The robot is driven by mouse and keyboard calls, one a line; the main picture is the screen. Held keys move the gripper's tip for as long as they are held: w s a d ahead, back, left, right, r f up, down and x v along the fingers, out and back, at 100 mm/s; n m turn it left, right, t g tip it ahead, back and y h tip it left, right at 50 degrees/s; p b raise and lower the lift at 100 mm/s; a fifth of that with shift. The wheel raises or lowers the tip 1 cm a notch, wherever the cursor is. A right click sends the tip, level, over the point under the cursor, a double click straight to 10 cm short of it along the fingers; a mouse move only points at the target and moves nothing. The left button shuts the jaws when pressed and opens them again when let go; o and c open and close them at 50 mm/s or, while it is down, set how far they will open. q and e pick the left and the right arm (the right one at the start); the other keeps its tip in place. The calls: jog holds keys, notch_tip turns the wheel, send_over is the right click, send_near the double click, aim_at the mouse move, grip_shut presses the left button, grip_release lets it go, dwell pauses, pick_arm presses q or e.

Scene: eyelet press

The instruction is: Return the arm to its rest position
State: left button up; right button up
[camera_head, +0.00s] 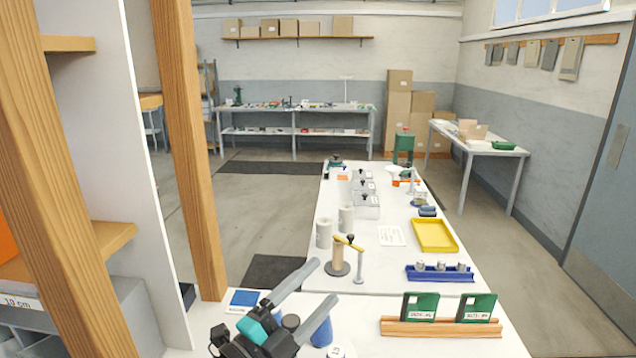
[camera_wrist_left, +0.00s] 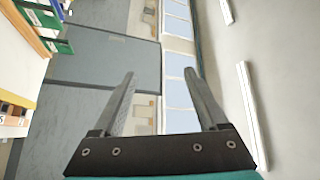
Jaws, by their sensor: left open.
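My left gripper (camera_head: 323,283) is in the lower middle of the head view, over the near end of the white bench (camera_head: 385,272). Its two grey fingers are spread apart with nothing between them. The left wrist view also shows the open fingers (camera_wrist_left: 160,74), with only the far wall, door and windows behind them. My right gripper is in neither view.
Blue objects (camera_head: 321,332) stand close by the gripper, partly hidden by it. A wooden rack with green holders (camera_head: 440,328), a blue rail (camera_head: 440,273) and a yellow tray (camera_head: 434,236) lie to the right. A wooden post (camera_head: 190,150) stands at left.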

pick_arm(q)
jog(key=s+a+f+n+y, duration=0.3)
jog(key=a+f+n+y, duration=0.6)
jog(key=a+n+y, duration=0.55)
jog(key=s+a+f+n+g+h, duration=0.1)
jog(key=s+f+n+g, duration=0.2)
jog(key=s+f+g, duration=0.6)
jog(key=s+f+n+g, duration=0.2)
jog(key=s+f+n, duration=0.15)
jog(key=s, duration=0.85)
jog(key=s+f+m+g+b, duration=0.2)
jog(key=f+b, duration=0.6)
jog(key=f, duration=2.3)
jog(key=s+a+f+b, duration=0.1)
jog(key=s+f+b, duration=0.2)
jog(key=s+f, duration=0.5)
jog(key=s+a+f+g+b, duration=0.1)
jog(key=s+f+b, duration=0.2)
jog(key=s+f, duration=0.5)
notch_tip(320, 180, down, 4)
jog(key=shift+s+a+f+n+b, duration=0.2)
jog(key=shift+a+f+n+b, duration=0.1)
jog(key=shift+a+b, duration=0.1)
